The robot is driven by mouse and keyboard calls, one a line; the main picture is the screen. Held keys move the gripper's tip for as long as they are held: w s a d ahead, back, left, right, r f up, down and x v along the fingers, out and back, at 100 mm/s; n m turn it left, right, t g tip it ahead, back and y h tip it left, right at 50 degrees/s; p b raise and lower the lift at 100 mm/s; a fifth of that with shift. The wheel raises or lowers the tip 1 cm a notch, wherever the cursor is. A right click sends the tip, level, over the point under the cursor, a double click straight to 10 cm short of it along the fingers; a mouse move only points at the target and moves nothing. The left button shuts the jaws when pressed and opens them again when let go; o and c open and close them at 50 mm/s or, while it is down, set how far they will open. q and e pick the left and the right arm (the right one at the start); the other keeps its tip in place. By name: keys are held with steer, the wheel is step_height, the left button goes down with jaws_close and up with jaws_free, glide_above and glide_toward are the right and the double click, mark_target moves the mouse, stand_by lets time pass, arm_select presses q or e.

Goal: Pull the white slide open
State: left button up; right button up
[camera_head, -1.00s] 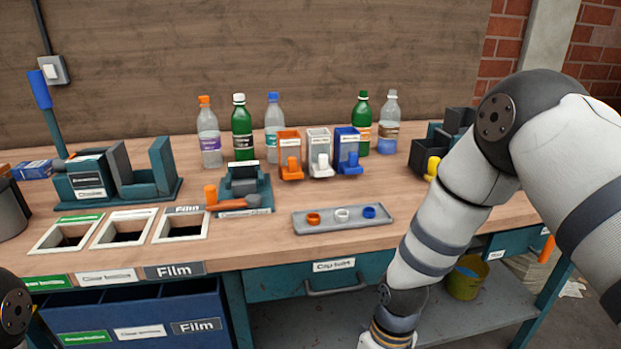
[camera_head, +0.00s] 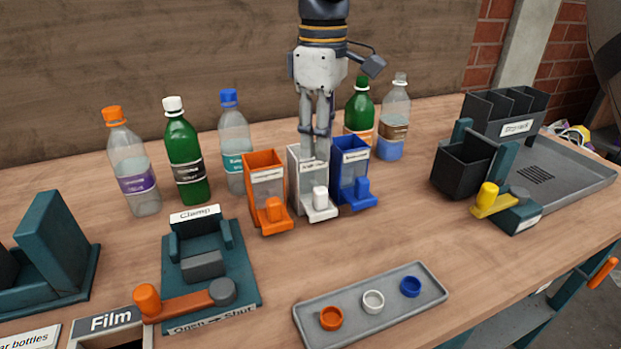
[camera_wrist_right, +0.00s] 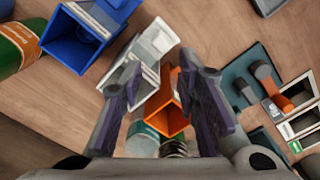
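The white dispenser (camera_head: 304,168) stands on the bench between an orange dispenser (camera_head: 265,180) and a blue one (camera_head: 350,163). Its white slide (camera_head: 319,204) sits low at the front with an upright white knob. My right gripper (camera_head: 316,154) points down from above, its fingers at the top of the white dispenser and hiding part of it. In the right wrist view its fingers (camera_wrist_right: 162,72) are apart, with the white dispenser (camera_wrist_right: 118,72) and orange dispenser (camera_wrist_right: 173,110) showing behind and between them. Contact cannot be told. My left gripper is out of view.
Several bottles stand behind the dispensers, including a green one (camera_head: 186,155). A grey tray (camera_head: 345,337) with three cap rings lies in front. A clamp (camera_head: 205,262) is at left, a black bin (camera_head: 463,166) at right. Bench between dispensers and tray is clear.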

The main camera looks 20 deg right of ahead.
mark_target(320, 189)
step_height(320, 189, down, 11)
steer(key=shift+s+r, duration=0.15)
jaws_close()
